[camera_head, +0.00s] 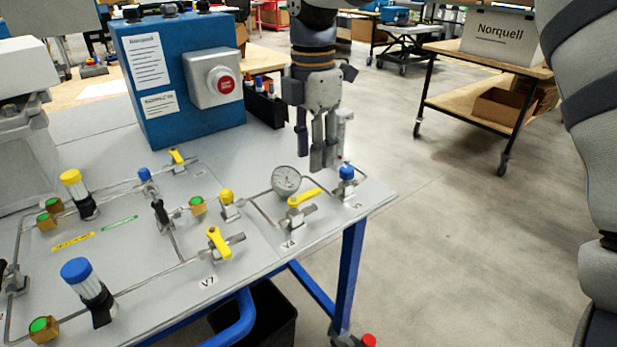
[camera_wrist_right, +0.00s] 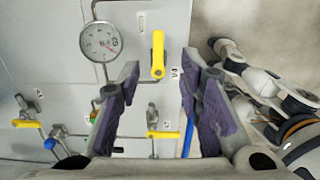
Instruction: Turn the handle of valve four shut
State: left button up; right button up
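The handle of valve four (camera_head: 304,197) is a yellow lever near the table's front edge, behind the V4 label (camera_head: 288,245). In the head view it looks roughly in line with the valve body under it. In the right wrist view the yellow handle (camera_wrist_right: 157,50) stands upright in the picture, beside its label. My right gripper (camera_head: 325,155) points down over the table, above and behind the handle, between the gauge and a blue knob. In the wrist view its purple-padded fingers are apart, with nothing between them. No contact with the handle shows.
A round gauge (camera_head: 286,180) stands left of the handle, and the blue knob (camera_head: 347,172) stands to its right. The V7 valve's yellow handle (camera_head: 218,242) is nearer the left. A blue box with a red button (camera_head: 180,80) stands behind. Thin pipes cross the tabletop.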

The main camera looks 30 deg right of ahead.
aim_at(311, 192)
notch_tip(311, 192, down, 8)
jog(key=shift+w+r, duration=0.1)
jog(key=shift+r, duration=0.15)
jog(key=shift+c, duration=0.3)
grip_shut()
